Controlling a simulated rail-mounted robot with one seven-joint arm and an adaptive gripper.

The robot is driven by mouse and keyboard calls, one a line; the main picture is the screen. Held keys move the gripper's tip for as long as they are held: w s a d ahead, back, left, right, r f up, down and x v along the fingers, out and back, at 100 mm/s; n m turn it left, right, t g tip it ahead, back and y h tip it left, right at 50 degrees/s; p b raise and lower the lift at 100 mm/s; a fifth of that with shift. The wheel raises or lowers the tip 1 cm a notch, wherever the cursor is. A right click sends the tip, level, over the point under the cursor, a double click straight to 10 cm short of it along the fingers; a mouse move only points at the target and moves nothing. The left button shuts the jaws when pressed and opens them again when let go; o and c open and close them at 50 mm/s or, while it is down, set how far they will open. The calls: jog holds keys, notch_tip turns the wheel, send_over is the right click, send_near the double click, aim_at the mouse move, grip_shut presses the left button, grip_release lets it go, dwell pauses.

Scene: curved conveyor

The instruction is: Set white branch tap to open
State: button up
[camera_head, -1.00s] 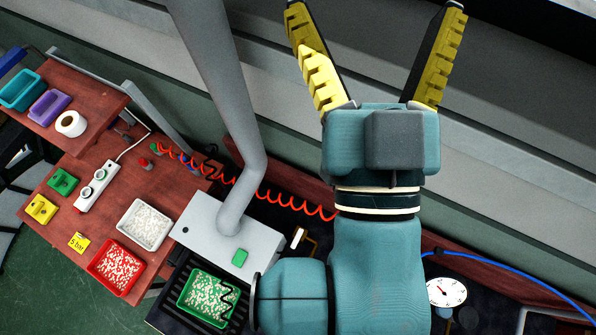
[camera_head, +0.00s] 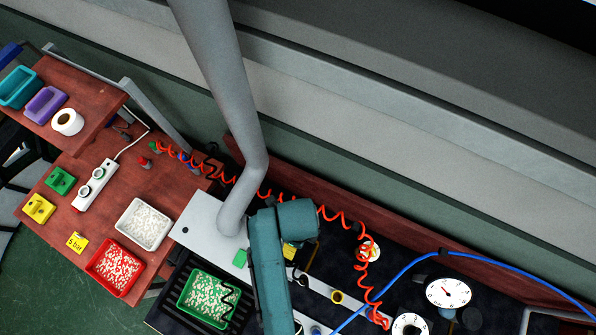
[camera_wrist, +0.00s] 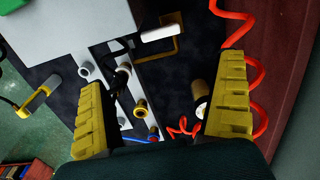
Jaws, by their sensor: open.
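In the wrist view a pale grey bar (camera_wrist: 125,97) carries several coloured fittings: a white-ringed one (camera_wrist: 87,71), a black one beside it, a yellow-ringed one (camera_wrist: 141,108) and a blue one. A white grip (camera_wrist: 160,33) on a brass-coloured bent rod lies just beyond. I cannot tell for sure which part is the white branch tap, or its setting. In the head view my arm hides most of the gripper and part of the bar (camera_head: 318,288).
A red coiled hose (camera_head: 340,220) and a blue hose (camera_head: 400,262) run close by on the right. A white gauge (camera_head: 448,292) lies to the right. A grey box with a thick pipe (camera_head: 230,195) stands to the left, with a green tray (camera_head: 185,299) in front.

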notch_tip(320, 180, down, 15)
jog(key=shift+f+b, duration=0.2)
jog(key=shift+b, duration=0.5)
jog(key=c, duration=1.1)
